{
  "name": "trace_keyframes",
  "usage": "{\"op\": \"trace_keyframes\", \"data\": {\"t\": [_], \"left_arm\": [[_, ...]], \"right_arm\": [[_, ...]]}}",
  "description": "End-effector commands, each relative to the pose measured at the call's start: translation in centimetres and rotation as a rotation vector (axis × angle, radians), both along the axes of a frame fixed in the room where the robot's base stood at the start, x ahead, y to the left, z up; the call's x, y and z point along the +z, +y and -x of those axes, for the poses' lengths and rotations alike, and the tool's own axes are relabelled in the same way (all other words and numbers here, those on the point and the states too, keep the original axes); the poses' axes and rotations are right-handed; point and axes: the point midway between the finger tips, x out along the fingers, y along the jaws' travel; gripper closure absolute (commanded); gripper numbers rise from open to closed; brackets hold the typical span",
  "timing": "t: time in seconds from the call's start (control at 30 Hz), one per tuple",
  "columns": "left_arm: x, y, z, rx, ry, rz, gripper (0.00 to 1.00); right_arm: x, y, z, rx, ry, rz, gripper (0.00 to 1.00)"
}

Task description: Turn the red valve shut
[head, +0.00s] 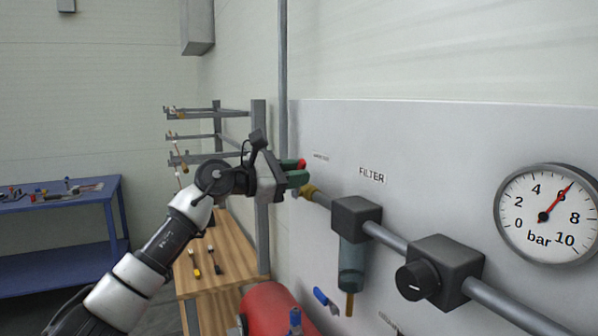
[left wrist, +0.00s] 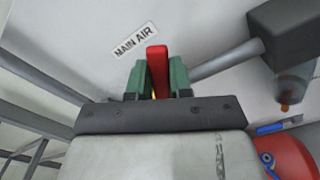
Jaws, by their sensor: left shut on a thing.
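The red valve handle (left wrist: 157,72) stands between the green fingertips of my left gripper (left wrist: 157,80) in the left wrist view, below a "MAIN AIR" label (left wrist: 135,40). The fingers are closed on it from both sides. In the head view my left gripper (head: 298,172) reaches to the wall panel, and only a small red bit of the handle (head: 301,164) shows above it. A brass valve body (head: 309,191) sits on the pipe just below the gripper. The rest of the handle is hidden by the fingers. My right gripper is not in view.
A filter (head: 357,220), a regulator with a black knob (head: 418,280) and a pressure gauge (head: 548,215) reading about 6 bar follow along the pipe. A blue handle (head: 325,299) and a red tank (head: 268,308) are below. A wooden bench (head: 235,245) and rack (head: 259,150) stand behind my arm.

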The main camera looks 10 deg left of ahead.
Motion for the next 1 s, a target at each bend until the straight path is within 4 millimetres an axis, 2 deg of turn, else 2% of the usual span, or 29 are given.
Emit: {"op": "trace_keyframes", "data": {"t": [0.1, 0.43, 1.0], "left_arm": [[0.6, 0.4, -0.5, 0.0, 0.094, 0.065, 1.0], [0.9, 1.3, -1.8, 0.0, 0.302, 0.217, 1.0], [0.8, 1.9, -2.6, 0.001, 0.434, 0.314, 1.0]], "right_arm": [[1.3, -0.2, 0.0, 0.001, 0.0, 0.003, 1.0], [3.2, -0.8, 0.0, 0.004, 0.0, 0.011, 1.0], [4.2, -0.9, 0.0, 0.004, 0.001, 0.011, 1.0]]}}
